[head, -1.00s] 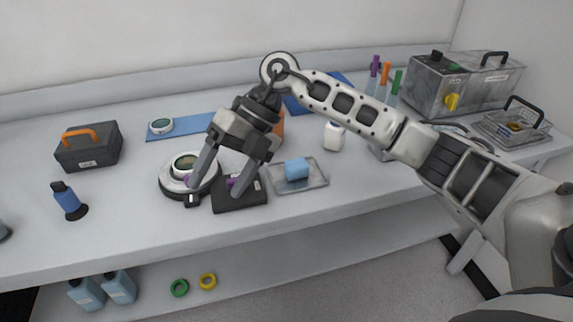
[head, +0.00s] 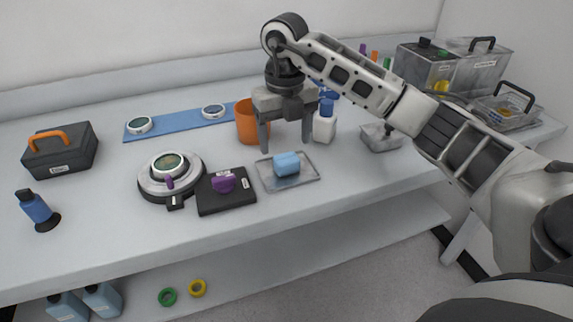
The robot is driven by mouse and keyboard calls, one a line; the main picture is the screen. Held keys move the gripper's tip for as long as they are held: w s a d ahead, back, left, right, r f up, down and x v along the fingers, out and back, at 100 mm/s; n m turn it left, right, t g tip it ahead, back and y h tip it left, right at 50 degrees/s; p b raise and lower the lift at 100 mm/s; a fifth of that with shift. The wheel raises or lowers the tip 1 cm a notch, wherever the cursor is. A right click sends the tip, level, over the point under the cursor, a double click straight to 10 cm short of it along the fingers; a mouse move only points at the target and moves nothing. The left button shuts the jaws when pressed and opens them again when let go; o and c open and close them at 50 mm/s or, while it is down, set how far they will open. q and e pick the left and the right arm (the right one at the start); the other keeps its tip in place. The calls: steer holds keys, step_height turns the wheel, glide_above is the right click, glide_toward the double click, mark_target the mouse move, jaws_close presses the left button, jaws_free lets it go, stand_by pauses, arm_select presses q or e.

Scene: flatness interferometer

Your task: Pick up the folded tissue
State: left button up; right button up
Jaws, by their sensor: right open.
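The folded tissue (head: 286,163) looks like a small light blue block lying on a shallow clear tray (head: 305,178) in the head view. My right gripper (head: 285,145) points down with its two fingers spread apart and nothing between them. Its fingertips show just behind and above the tissue in the picture, one to each side. I see no contact with the tissue, and the exact height gap is hard to tell. My left gripper is out of view.
Left of the tray are a black pad (head: 212,203) with a purple piece and a round instrument (head: 154,191). An orange cup (head: 245,128) and a white bottle (head: 324,130) stand close behind the gripper.

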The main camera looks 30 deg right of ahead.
mark_target(286, 157)
steer(key=shift+s+f, duration=0.1)
steer(key=shift+f, duration=2.7)
steer(key=c, duration=1.1)
